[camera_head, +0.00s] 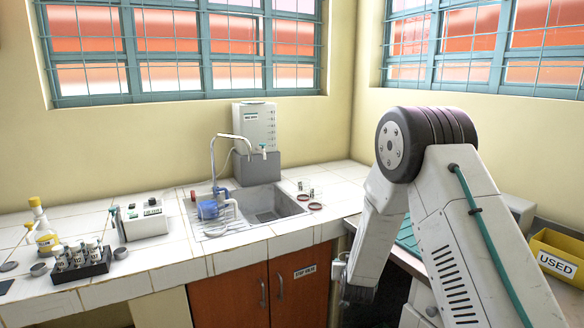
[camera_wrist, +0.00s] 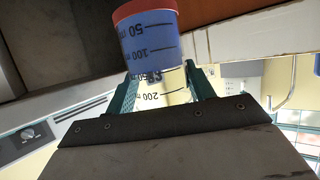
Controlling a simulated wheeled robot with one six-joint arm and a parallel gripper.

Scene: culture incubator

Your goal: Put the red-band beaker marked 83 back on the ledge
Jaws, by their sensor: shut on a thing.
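A beaker (camera_wrist: 150,45) with a red band, blue contents and dark volume markings is in the wrist view, its red end at the top of the picture. My gripper (camera_wrist: 160,78) is shut on it, with a green finger on either side. The number 83 cannot be made out on the visible side. In the head view my arm hides most of the gripper area, and the held beaker cannot be clearly told there. I cannot tell which surface is the ledge.
A sink (camera_head: 270,204) is set in the white tiled counter (camera_head: 130,268), with a blue vessel (camera_head: 209,209) beside it. A yellow USED bin (camera_head: 556,264) is right.

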